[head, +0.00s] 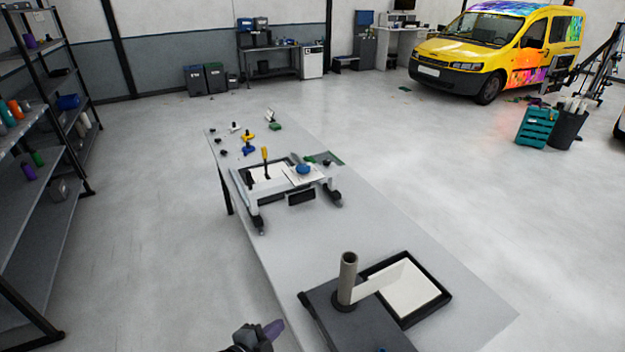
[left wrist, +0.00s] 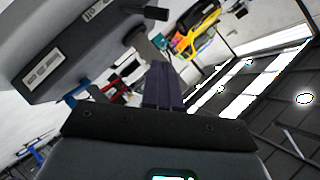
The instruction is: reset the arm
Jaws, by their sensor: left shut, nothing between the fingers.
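My left gripper (head: 272,330) shows at the bottom edge of the head view, beside the near left side of the long grey table (head: 345,235). Its dark purple fingers are shut with nothing between them. In the left wrist view the closed fingers (left wrist: 162,85) point away from the camera, with no object held. Most of my left arm is out of the head view. My right gripper is in neither view.
On the table's near end are a dark board with an upright tube (head: 347,278) and a black-framed tray (head: 440,291). A white printer-like machine (head: 285,178) and small tools stand further back. Shelves (head: 45,130) stand at left. A yellow van (head: 455,52) is far right.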

